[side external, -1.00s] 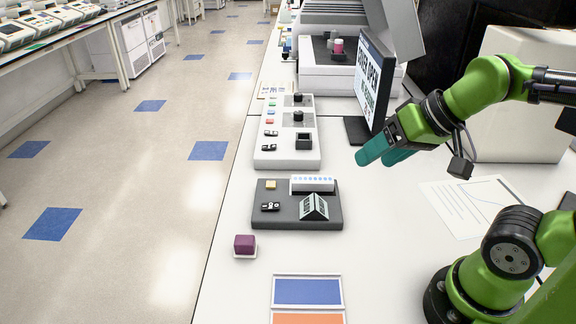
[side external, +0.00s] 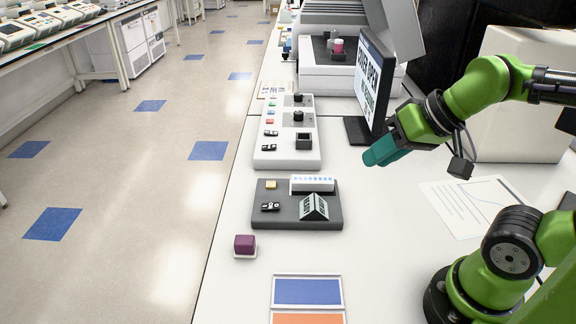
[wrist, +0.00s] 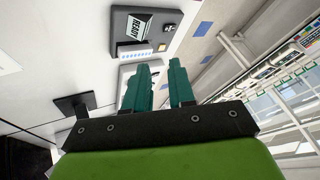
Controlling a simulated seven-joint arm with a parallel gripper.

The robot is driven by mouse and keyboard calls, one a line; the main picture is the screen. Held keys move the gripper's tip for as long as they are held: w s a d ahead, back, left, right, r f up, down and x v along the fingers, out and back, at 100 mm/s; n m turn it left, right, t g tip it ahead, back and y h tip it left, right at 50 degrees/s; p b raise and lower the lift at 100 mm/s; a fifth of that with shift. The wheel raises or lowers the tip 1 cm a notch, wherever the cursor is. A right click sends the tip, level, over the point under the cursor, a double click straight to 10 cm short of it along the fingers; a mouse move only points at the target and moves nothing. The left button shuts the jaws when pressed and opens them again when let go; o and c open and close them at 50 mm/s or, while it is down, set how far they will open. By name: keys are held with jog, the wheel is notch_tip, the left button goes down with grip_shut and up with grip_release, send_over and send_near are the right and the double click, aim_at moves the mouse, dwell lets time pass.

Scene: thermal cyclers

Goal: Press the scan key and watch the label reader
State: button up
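A dark grey unit (side external: 290,219), which looks like the label reader, lies flat on the bench. Its tilted display (side external: 314,207) reads READY in the wrist view (wrist: 139,25). A small yellow key (side external: 270,185), perhaps the scan key, sits on its far left corner. A black switch (side external: 270,206) and a white strip with blue marks (side external: 312,184) are also on the unit. My gripper (side external: 372,157) is above the bench, right of and beyond the unit, touching nothing. In the wrist view its teal fingers (wrist: 160,75) are empty with a narrow gap between them.
A light control panel (side external: 288,150) with coloured buttons and black knobs lies beyond the unit. A monitor (side external: 372,82) stands close behind my gripper.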

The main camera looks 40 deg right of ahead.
grip_shut()
dwell(1.3)
